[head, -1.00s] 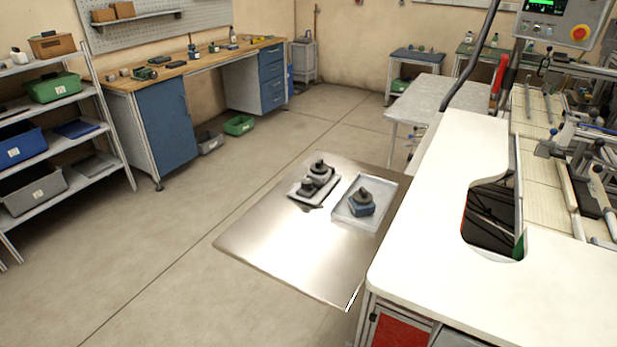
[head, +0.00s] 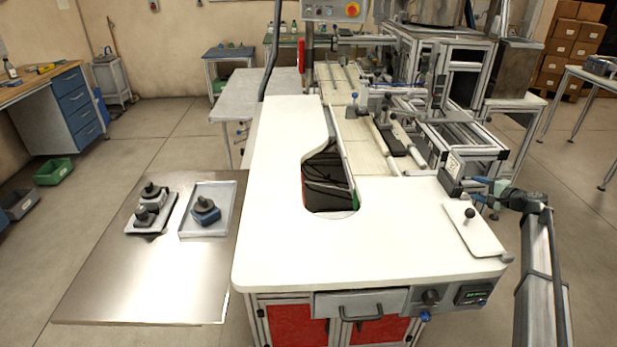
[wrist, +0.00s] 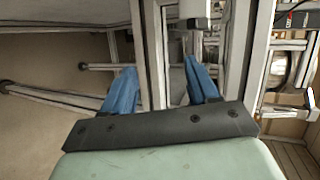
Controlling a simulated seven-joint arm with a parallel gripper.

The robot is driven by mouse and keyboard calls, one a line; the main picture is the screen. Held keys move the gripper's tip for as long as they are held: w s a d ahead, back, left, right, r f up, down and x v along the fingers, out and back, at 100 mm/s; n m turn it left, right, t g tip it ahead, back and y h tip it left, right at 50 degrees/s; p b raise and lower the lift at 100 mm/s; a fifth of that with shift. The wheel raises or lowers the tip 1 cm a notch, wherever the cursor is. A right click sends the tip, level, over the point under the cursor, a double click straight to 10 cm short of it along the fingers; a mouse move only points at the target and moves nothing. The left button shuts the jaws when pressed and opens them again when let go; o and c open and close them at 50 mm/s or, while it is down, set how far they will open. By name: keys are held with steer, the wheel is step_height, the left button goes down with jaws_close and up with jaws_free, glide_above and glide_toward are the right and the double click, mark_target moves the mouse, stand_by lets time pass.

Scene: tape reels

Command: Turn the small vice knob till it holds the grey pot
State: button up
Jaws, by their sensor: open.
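My gripper (head: 474,189) is at the right side of the white bench, with its blue fingers apart and nothing visible between them. In the wrist view both fingers (wrist: 161,86) spread over metal frame parts. On the steel sheet at the left, a light plate (head: 136,229) carries dark grey knobbed pieces (head: 148,208). Beside it, a shallow clear-walled tray (head: 225,225) holds a blue-grey piece with a dark knob (head: 206,210). I cannot tell which of these is the small vice or the grey pot. All are far from my gripper. The wrist view shows none of them.
The white bench top (head: 300,245) has a dark cut-out (head: 328,180). A white plate with a black ball knob (head: 469,213) is near my gripper. Metal framework (head: 460,140) stands behind. The front of the steel sheet (head: 150,285) is clear.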

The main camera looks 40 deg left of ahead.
steer(key=w+a+r+y, duration=0.1)
steer(key=w+a+r, duration=0.1)
steer(key=r, duration=0.4)
steer(key=w+a+r+y, duration=0.1)
steer(key=w+a+r, duration=0.15)
steer(key=r, duration=0.45)
steer(key=s+a+r+n, duration=0.2)
steer(key=a+r, duration=0.4)
steer(key=a, duration=0.1)
steer(key=s+a+r+n+g+h, duration=0.15)
steer(key=s+a+n+g, duration=0.55)
steer(key=s+a, duration=0.95)
steer(key=s+a+n+g+h, duration=0.25)
steer(key=s+a+n, duration=0.85)
steer(key=s+a, duration=0.6)
steer(key=n+g+h, duration=0.1)
steer(key=n+h, duration=0.9)
steer(key=n, duration=1.1)
glide_toward(140, 210)
steer(key=x, duration=0.8)
steer(key=shift+f, duration=0.3)
